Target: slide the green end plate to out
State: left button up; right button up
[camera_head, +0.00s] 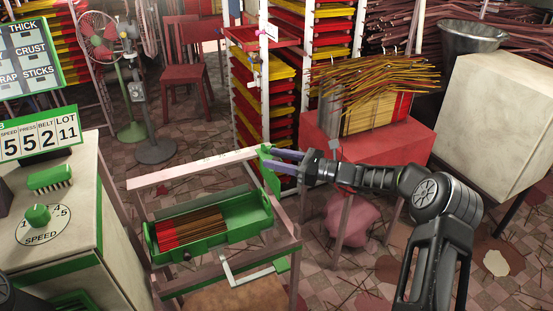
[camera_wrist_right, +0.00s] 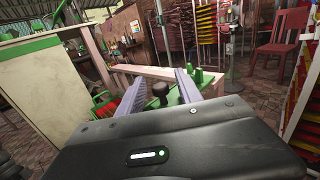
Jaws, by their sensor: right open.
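The green end plate (camera_head: 270,178) stands upright at the right end of the pale rail, at the far right corner of the wooden frame. My right gripper (camera_head: 272,160) reaches in from the right, its two fingers apart at the plate's upper part. In the right wrist view the open fingers of my right gripper (camera_wrist_right: 158,84) have a dark round knob (camera_wrist_right: 160,88) and green surface between them. I cannot tell whether the fingers touch the plate. My left gripper is not in view.
A green tray (camera_head: 256,218) with red-ended incense sticks sits in the frame (camera_head: 225,262), left of the plate. A machine with a speed dial (camera_head: 38,215) stands at left. A red table (camera_head: 400,140) with stick bundles stands behind my right arm. Yellow and red racks rise behind.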

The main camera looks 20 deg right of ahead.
jog(key=v, duration=0.7)
jog(key=shift+s+d+b, duration=0.25)
jog(key=shift+b, duration=0.15)
